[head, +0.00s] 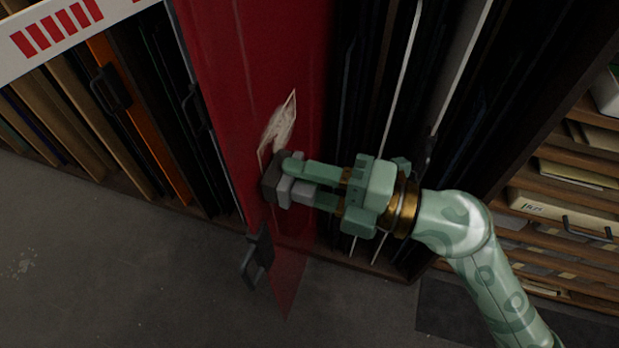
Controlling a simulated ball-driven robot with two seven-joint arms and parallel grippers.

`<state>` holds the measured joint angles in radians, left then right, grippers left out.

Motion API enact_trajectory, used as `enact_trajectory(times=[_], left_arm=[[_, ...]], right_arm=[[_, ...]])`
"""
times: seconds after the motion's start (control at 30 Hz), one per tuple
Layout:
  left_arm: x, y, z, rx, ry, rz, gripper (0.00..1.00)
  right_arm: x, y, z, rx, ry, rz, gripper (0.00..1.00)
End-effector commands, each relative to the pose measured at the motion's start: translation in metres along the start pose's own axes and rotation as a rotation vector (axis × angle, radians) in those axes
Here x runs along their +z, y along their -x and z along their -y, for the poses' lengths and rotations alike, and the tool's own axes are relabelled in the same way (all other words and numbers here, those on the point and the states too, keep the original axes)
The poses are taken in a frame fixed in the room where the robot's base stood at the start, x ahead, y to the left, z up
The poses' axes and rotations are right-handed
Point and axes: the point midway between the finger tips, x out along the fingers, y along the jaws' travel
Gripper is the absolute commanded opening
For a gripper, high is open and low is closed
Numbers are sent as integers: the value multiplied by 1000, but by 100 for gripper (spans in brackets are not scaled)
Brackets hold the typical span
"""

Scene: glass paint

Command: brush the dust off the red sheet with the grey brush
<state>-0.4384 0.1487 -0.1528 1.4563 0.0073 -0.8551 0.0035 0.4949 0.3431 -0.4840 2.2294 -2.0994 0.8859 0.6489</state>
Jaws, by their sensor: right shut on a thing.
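The red sheet (234,75) stands upright and juts out of the rack, its lower corner over the floor. A dark clip-like handle (257,256) is on its lower front edge. My right gripper (287,181) is shut on the grey brush (272,176), just below the dust patch and in front of the sheet. The gripper fingers hide part of the brush. Whether the bristles touch the sheet I cannot tell. My left gripper is not in view.
Upright sheets and boards fill the rack, among them an orange one (138,120) with a dark handle (111,88) at left. Shelves with flat drawers (563,213) stand at right. The grey floor (120,270) is clear at lower left.

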Motion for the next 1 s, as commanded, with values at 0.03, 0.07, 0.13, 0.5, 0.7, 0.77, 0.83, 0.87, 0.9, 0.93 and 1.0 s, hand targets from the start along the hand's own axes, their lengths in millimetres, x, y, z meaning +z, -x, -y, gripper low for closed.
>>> enact_trajectory(times=[0.03, 0.07, 0.13, 0.5, 0.7, 0.77, 0.83, 0.87, 0.9, 0.93, 1.0], left_arm=[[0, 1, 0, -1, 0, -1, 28], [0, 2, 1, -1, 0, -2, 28], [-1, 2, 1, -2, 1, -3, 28], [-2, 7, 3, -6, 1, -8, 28], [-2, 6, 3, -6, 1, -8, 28], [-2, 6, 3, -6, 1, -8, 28], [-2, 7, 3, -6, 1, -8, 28], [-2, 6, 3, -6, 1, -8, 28], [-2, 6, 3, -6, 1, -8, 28], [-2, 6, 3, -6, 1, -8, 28], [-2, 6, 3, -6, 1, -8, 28]], right_arm=[[0, -1, -1, 1, 1, 0, 21], [0, -2, -1, 1, 1, 0, 21], [0, -3, -1, 2, 1, 0, 21], [0, -10, -2, 2, 1, 0, 21], [8, -10, 0, 0, 1, 1, 21], [15, -10, 0, 0, 0, 1, 21], [22, -9, -1, 0, 1, 1, 21], [26, -9, 0, 0, 0, 1, 21], [30, -9, 0, -1, 0, 1, 21], [32, -9, 0, 0, 0, 1, 21], [37, -9, 0, 0, 0, 1, 21]])
